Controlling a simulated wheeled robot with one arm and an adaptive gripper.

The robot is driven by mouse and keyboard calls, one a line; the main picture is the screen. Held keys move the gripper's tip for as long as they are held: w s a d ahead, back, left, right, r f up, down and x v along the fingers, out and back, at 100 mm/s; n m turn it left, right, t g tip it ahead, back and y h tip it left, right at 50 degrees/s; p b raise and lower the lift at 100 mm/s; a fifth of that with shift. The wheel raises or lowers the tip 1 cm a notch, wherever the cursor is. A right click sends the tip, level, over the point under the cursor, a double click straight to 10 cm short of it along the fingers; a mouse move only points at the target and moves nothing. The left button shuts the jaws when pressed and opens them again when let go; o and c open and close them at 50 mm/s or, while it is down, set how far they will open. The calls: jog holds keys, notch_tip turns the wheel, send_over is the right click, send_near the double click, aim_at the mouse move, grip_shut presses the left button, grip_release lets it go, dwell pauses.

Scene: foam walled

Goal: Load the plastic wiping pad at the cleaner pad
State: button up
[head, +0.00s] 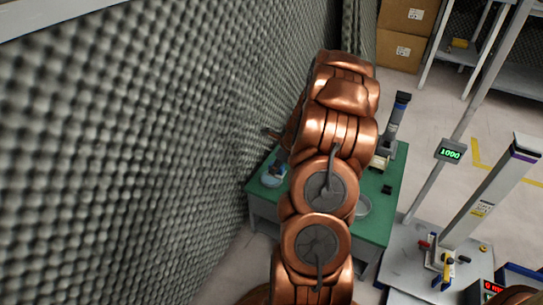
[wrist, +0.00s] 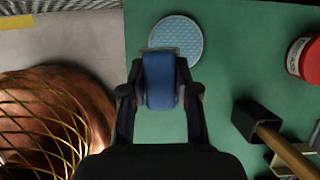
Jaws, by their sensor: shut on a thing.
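In the wrist view, my gripper (wrist: 160,92) is shut on a blue block-like pad (wrist: 160,82) with a pale strip along its far edge; I take it for the plastic wiping pad. A round light-blue textured disc with a grey rim, seemingly the cleaner pad (wrist: 177,38), lies on the green table just beyond it. The held pad overlaps the disc's near edge in this view; I cannot tell whether they touch. In the head view, the cleaner pad (head: 273,176) shows at the table's left side, and my copper arm hides much of the table.
On the green table (head: 378,220), the wrist view shows a red-and-white container (wrist: 304,60) at right and a black-headed mallet (wrist: 256,120) with a wooden handle below it. The grey foam wall (head: 130,150) stands close at left. Pale floor lies right of the table.

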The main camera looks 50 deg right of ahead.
jog(key=w+f+b, duration=0.1)
jog(key=f+b, duration=0.1)
jog(key=b, duration=0.1)
jog(key=w+d+f+b, duration=0.1)
jog(key=w+f+b, duration=0.1)
jog(key=b, duration=0.1)
jog(key=shift+w+d+f, duration=0.15)
jog(key=shift+w+f, duration=0.15)
dwell(0.4)
jog(key=shift+f, duration=0.45)
dwell(1.2)
jog(key=shift+f+p, duration=0.1)
jog(key=shift+p, duration=0.8)
dwell(3.4)
